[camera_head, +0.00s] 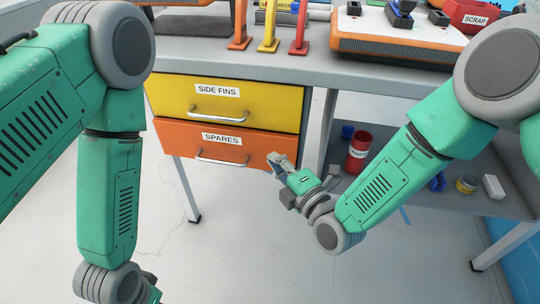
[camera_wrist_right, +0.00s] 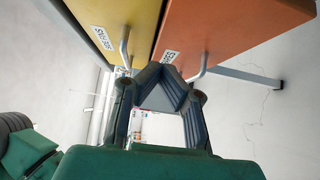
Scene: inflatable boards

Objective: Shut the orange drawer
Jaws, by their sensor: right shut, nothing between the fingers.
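The orange drawer (camera_head: 183,140), labelled SPARES, is under the bench below the yellow drawer (camera_head: 180,92). It has a pale bar handle (camera_head: 222,161). Its front looks close to level with the yellow one, but I cannot tell how large any gap is. My right gripper (camera_head: 277,159) is shut and empty at the drawer's lower right corner; contact is unclear. In the right wrist view, the shut fingers (camera_wrist_right: 168,80) point toward the orange front (camera_wrist_right: 225,30), near its handle (camera_wrist_right: 200,68). My left gripper's fingers are out of view; only my left wrist shows at bottom left.
A grey bench top (camera_head: 270,62) carries colored clamps and an orange-edged device (camera_head: 395,40). A bench leg (camera_head: 187,190) stands below the drawers. The floor in front is clear.

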